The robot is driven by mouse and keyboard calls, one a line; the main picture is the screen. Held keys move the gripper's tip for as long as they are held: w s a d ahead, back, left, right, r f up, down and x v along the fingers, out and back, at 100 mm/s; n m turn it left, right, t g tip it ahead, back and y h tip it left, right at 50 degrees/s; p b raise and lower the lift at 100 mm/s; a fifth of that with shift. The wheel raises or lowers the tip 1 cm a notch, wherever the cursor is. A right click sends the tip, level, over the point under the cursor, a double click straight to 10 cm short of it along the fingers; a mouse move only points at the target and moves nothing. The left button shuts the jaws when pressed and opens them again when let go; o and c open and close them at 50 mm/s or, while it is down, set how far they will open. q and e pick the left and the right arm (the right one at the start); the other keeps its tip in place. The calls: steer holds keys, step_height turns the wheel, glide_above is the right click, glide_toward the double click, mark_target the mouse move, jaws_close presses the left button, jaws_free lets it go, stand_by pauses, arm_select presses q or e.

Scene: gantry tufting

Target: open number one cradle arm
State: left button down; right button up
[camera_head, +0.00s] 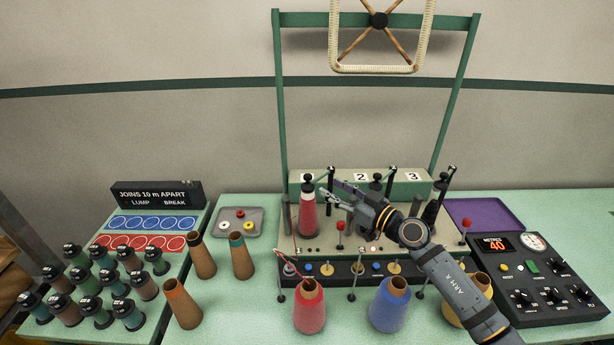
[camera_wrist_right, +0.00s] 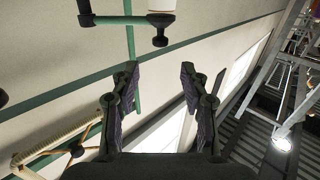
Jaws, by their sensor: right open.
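At the green gantry machine, the number one station at the left holds a red yarn cone (camera_head: 308,215) with a black top. The black number one cradle arm (camera_head: 334,172) shows just right of it, partly crowded by my gripper. My right gripper (camera_head: 326,199) reaches in from the lower right, its fingers close to the right side of the red cone; I cannot tell whether they touch anything. In the right wrist view the fingers (camera_wrist_right: 157,78) are spread with nothing between them. My left gripper is not in view.
Number two (camera_head: 361,177) and number three (camera_head: 413,176) stations stand to the right. Red (camera_head: 309,312) and blue (camera_head: 389,312) cones stand in front. A control box (camera_head: 530,280) is at the right; several dark-topped spools (camera_head: 100,280) are at the left.

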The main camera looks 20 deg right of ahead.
mark_target(310, 177)
steer(key=x, duration=0.9)
steer(key=shift+f+p, duration=0.15)
steer(key=shift+p, duration=0.2)
steer(key=shift+w+a, duration=0.15)
steer(key=shift+w, duration=0.2)
steer(key=shift+w+a, duration=0.1)
steer(key=shift+w, duration=0.05)
steer(key=c, duration=0.9)
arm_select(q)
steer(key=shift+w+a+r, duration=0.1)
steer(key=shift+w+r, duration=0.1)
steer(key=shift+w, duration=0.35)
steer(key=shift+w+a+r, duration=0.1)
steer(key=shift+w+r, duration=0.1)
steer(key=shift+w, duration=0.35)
arm_select(e)
jaws_close()
steer(key=shift+w+a+f, duration=0.1)
steer(key=shift+w+f, duration=0.05)
